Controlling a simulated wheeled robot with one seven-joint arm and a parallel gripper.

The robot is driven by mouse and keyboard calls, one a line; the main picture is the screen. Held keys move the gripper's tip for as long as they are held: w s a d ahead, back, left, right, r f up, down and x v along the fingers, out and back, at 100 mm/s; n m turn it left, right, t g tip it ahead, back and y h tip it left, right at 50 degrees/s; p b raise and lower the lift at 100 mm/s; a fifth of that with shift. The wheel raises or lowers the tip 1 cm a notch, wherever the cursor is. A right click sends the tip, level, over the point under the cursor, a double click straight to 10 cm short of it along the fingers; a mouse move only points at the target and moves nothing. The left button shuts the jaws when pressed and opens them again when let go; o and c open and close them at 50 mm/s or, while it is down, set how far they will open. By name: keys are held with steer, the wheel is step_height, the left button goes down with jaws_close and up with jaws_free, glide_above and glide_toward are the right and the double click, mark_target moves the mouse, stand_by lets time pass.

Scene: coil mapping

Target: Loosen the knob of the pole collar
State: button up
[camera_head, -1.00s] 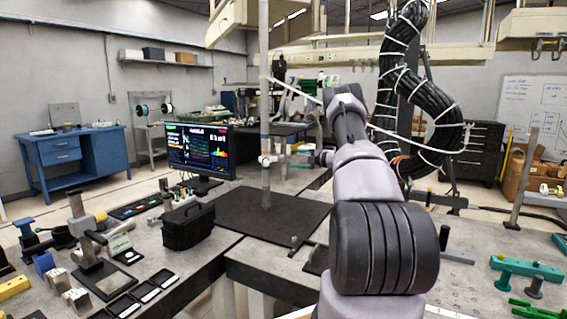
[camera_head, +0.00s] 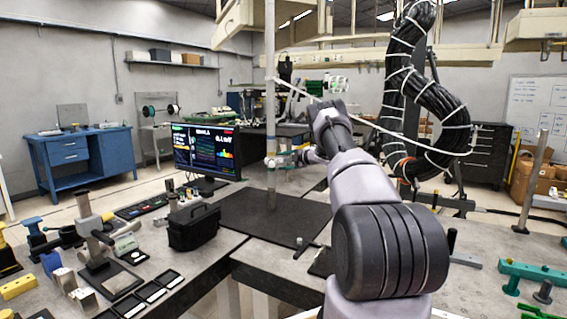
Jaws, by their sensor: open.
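A slim upright pole (camera_head: 270,90) stands on a black square base plate (camera_head: 308,212) on the grey table. A small light collar (camera_head: 271,161) sits around the pole, partway up. Its knob is too small to make out clearly and may be partly hidden by my gripper. My arm reaches forward from the lower right and bends down at the wrist. My gripper (camera_head: 293,157) is open, pointing left, just right of the collar at about its height. I cannot tell whether the fingers touch it or stand around the knob.
A monitor (camera_head: 205,148) and a black case (camera_head: 193,228) stand left of the pole. Several fixtures and small trays lie on the left table. A thin pale rod (camera_head: 370,127) slants behind my wrist. A thick black cable bundle (camera_head: 405,85) hangs at the right. The black plate is mostly clear.

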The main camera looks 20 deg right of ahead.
steer(key=shift+c, duration=0.3)
jaws_close()
steer(key=shift+r+n+t+y, duration=0.25)
steer(key=shift+n+t+y, duration=0.4)
steer(key=shift+n+t, duration=0.45)
steer(key=shift+r+n+t+y, duration=0.2)
steer(key=shift+n+t+y, duration=0.5)
steer(key=shift+n, duration=0.65)
steer(key=shift+r+n+t+y, duration=0.25)
steer(key=shift+n+t+y, duration=0.3)
steer(key=shift+n+t, duration=0.6)
steer(key=shift+o, duration=0.3)
jaws_free()
